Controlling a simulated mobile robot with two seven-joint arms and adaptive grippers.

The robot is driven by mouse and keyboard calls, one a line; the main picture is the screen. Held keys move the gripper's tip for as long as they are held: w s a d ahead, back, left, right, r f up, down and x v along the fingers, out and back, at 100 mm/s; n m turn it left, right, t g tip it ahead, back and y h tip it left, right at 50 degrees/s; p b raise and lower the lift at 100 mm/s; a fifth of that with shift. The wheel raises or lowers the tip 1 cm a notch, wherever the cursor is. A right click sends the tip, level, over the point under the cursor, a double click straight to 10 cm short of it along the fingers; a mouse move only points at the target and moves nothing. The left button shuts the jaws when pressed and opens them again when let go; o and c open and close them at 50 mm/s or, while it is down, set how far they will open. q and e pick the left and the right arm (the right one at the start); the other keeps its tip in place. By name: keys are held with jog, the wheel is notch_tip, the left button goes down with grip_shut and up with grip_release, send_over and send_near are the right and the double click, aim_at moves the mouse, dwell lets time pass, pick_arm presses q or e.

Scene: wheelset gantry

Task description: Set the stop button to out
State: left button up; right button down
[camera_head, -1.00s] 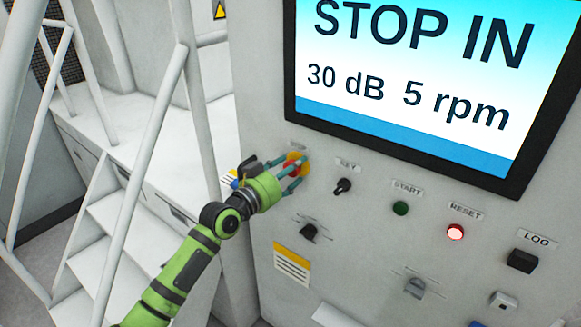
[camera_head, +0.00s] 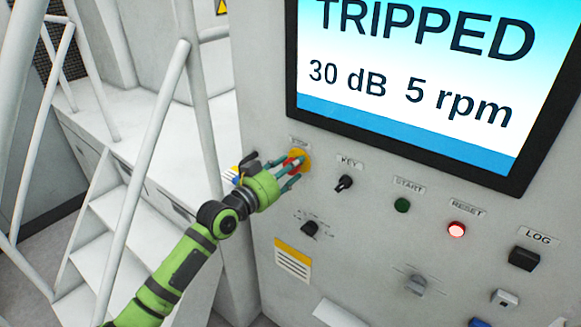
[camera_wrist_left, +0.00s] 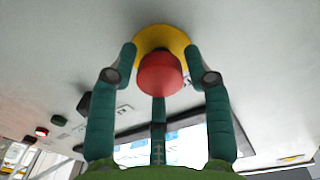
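The stop button has a red cap (camera_head: 294,162) on a yellow collar (camera_head: 306,160), under a small label on the upright panel. In the left wrist view the red cap (camera_wrist_left: 159,76) stands out in front of the yellow collar (camera_wrist_left: 163,36). My left gripper (camera_head: 292,170) has its teal fingers around the cap. In the wrist view the fingertips (camera_wrist_left: 159,62) lie close against the cap's sides and it looks held; exact contact is hard to see. The screen (camera_head: 410,70) reads TRIPPED, 30 dB, 5 rpm. My right gripper is not in view.
Right of the stop button are a black key switch (camera_head: 344,183), a green start button (camera_head: 402,205), a lit red reset button (camera_head: 456,229) and a black log button (camera_head: 524,258). A black knob (camera_head: 310,228) sits below. White stairs and railings (camera_head: 135,190) stand at left.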

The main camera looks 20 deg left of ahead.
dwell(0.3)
pick_arm(q)
jog(key=v, duration=1.2)
jog(key=a+f+n+g+y, duration=0.2)
jog(key=a+f, duration=0.1)
jog(key=f, duration=0.9)
jog(key=a+f+n+g+y, duration=0.1)
jog(key=a+f+n+y, duration=0.2)
jog(key=f, duration=0.8)
jog(key=s+a+f+g+y+b, duration=0.1)
jog(key=s+f+g, duration=0.1)
jog(key=s+f, duration=0.5)
jog(key=s+a+f+g, duration=0.1)
jog(key=s+f+g, duration=0.1)
jog(key=f, duration=0.8)
jog(key=s+d+f+g+y, duration=0.1)
jog(key=s+d+f+g, duration=0.25)
jog(key=s+f, duration=1.05)
jog(key=s+d+f+g, duration=0.1)
jog(key=s+d+f, duration=0.1)
jog(key=s, duration=0.5)
jog(key=s+d+f+g, duration=0.1)
jog(key=s+f, duration=0.3)
jog(key=s, duration=0.4)
jog(key=s+d+f+m+g+b, duration=0.1)
jog(key=s+d+f+g, duration=0.1)
jog(key=s, duration=0.5)
jog(key=shift+s+d+f+g, duration=0.35)
jog(key=shift+f+g, duration=0.1)
jog(key=shift+g, duration=0.1)
